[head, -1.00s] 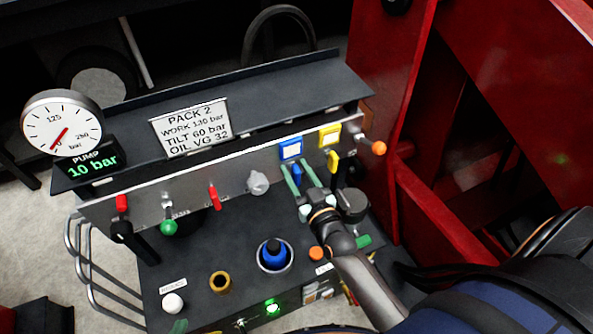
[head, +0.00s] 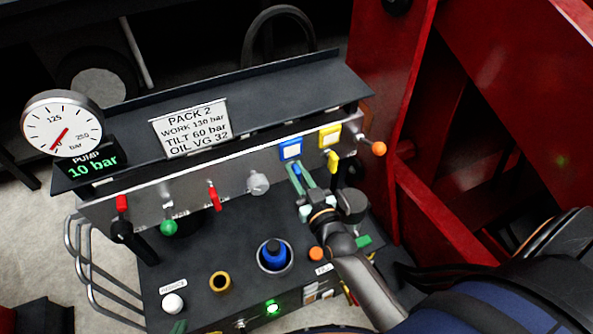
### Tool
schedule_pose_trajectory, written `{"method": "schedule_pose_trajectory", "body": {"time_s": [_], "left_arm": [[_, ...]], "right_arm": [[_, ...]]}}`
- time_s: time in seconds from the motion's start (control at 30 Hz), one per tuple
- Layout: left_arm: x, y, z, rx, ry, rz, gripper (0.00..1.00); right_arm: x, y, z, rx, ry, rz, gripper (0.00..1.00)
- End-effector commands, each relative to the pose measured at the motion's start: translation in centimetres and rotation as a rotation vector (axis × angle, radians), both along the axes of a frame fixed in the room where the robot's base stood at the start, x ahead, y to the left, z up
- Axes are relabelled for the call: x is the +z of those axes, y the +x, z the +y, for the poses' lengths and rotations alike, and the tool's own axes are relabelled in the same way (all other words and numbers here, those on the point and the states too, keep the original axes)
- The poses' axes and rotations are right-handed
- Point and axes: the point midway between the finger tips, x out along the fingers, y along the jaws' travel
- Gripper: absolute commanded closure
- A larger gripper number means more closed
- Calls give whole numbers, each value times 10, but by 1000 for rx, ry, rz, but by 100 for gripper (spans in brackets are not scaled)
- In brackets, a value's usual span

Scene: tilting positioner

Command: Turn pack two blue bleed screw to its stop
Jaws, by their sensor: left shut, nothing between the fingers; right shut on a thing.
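The pack two blue bleed screw (head: 298,171) is on the grey front panel, below a blue tag (head: 291,150). Its blue handle is slanted, and the fingers cover much of it. My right gripper (head: 302,178) has its green fingers shut on the blue bleed screw, one on each side of the handle.
A yellow screw (head: 333,161) under a yellow tag (head: 329,136) is close on the right, with an orange knob (head: 379,149) beyond. A grey knob (head: 258,183) and red lever (head: 215,198) are left. The pump gauge (head: 62,124) reads near zero; its display shows 10 bar.

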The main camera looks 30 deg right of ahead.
Motion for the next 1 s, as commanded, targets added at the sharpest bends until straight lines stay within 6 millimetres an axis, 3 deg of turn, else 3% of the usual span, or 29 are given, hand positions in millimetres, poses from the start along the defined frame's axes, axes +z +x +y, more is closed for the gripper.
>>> {"method": "schedule_pose_trajectory", "body": {"time_s": [0.37, 1.0], "left_arm": [[12, 1, -1, -1, -3, -5, 100], [20, 4, 1, 3, 0, -13, 100]], "right_arm": [[1, 0, -3, 2, 181, -12, 100], [-5, -1, -11, 1, 781, -46, 100]]}}
